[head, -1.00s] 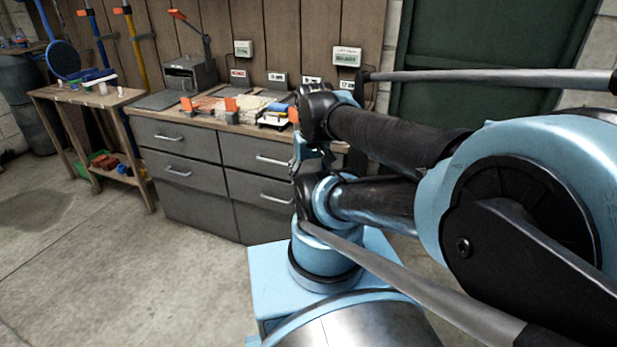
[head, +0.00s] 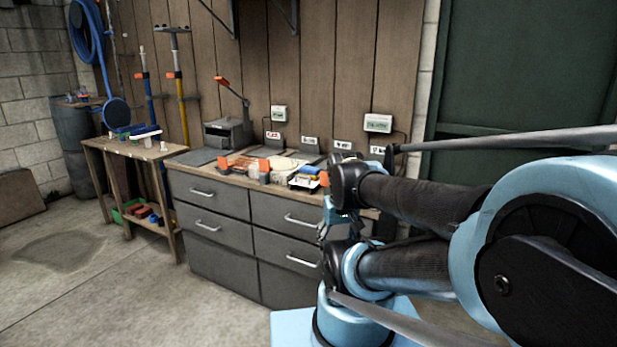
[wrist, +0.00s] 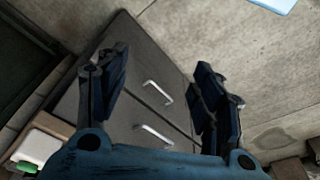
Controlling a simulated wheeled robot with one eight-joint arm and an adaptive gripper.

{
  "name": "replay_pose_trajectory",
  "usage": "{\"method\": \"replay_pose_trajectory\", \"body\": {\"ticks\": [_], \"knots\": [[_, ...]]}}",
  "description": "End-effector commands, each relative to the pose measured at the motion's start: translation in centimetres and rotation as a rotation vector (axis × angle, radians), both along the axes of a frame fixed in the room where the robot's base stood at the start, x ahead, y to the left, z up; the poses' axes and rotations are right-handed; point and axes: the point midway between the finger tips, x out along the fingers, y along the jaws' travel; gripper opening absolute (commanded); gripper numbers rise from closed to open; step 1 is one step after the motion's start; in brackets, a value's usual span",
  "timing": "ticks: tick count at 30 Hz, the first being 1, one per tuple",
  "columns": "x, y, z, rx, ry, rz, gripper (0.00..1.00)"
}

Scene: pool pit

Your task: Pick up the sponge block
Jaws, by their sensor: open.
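I cannot make out the sponge block for sure. Small orange, blue and yellow items stand on the grey workbench (head: 225,233), too small to tell apart in the head view. My gripper shows in the wrist view (wrist: 163,95), its two dark fingers wide apart with nothing between them. It hangs in front of the bench's drawer fronts (wrist: 138,90), below the worktop. In the head view my arm partly hides the bench's right end.
A wooden side table (head: 125,149) stands left of the bench, with a green bin (head: 133,206) on its lower shelf. A green door (head: 530,90) is at right.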

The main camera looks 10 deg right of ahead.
Motion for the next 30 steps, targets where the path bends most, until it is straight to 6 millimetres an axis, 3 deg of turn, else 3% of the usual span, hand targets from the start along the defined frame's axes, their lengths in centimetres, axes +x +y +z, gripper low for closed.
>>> {"method": "replay_pose_trajectory", "body": {"ticks": [7,9,11,14,20,30], "knots": [[0.0,0.0,0.0,0.000,0.000,0.000,0.61],[0.0,0.0,0.0,0.000,0.000,0.001,0.52],[-0.7,0.0,0.7,0.001,-0.011,0.005,0.52],[0.2,0.2,1.9,0.006,-0.011,0.031,0.52],[4.3,0.6,6.2,0.024,-0.011,0.146,0.52],[13.0,0.8,13.2,0.059,-0.032,0.373,0.52]]}}
